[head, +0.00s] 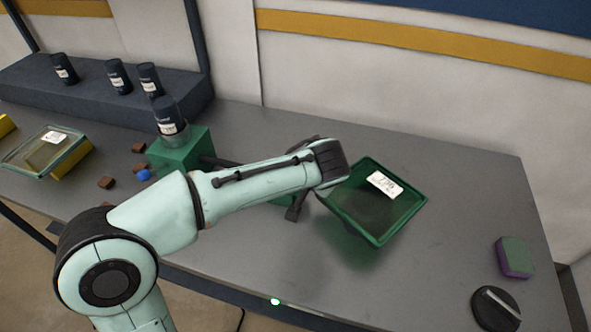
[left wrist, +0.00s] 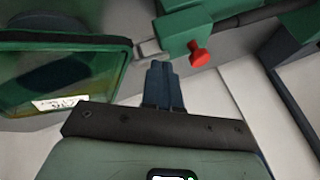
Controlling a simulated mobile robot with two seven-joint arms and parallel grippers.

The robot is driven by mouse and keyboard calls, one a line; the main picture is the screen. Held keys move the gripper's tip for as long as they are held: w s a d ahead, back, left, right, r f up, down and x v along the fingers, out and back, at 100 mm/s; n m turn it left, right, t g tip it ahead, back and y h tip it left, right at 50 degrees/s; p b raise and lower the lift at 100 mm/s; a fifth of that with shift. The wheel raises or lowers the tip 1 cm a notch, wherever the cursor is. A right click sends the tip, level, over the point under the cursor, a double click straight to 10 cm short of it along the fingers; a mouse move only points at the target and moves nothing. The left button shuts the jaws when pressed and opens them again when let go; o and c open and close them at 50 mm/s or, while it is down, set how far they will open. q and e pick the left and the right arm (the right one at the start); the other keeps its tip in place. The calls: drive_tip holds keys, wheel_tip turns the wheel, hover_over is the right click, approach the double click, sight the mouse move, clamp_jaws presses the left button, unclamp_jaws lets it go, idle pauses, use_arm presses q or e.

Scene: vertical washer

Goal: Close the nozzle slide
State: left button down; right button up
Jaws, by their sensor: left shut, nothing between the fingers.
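My left gripper (left wrist: 161,70) is shut and empty in the left wrist view, its dark fingertips just short of a green block (left wrist: 187,30) with a red knob (left wrist: 199,54). A small grey tab (left wrist: 147,50) sticks out between that block and a green-rimmed transparent tray (left wrist: 128,62). I cannot tell for sure which part is the nozzle slide. In the head view my left arm reaches over the table and its gripper (head: 296,209) points down beside the green tray (head: 400,222). The arm hides most of the block there. My right gripper is not in view.
A green box (head: 185,152) with a dark labelled bottle (head: 168,115) stands left of the arm. A second tray (head: 22,160) and small brown blocks (head: 106,182) lie farther left. A green-purple sponge-like block (head: 514,257) and a black round object (head: 494,308) sit at the right.

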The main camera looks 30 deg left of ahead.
use_arm(q)
drive_tip(key=shift+w+a+f+p, duration=0.15)
drive_tip(key=shift+w+a+f, duration=0.1)
drive_tip(key=shift+a, duration=0.45)
drive_tip(key=shift+w+a+f+p, duration=0.1)
drive_tip(key=shift+w+a+f, duration=0.1)
drive_tip(key=shift+a, duration=0.5)
drive_tip(key=shift+w+a+f+p, duration=0.15)
drive_tip(key=shift+w+a+f, duration=0.1)
drive_tip(key=shift+a, duration=0.45)
drive_tip(key=a, duration=0.2)
drive_tip(key=s+a, duration=0.1)
drive_tip(key=a+b, duration=0.1)
drive_tip(key=a, duration=0.1)
drive_tip(key=shift+s+a, duration=0.3)
drive_tip(key=shift+a+r, duration=0.1)
drive_tip(key=shift+a, duration=0.35)
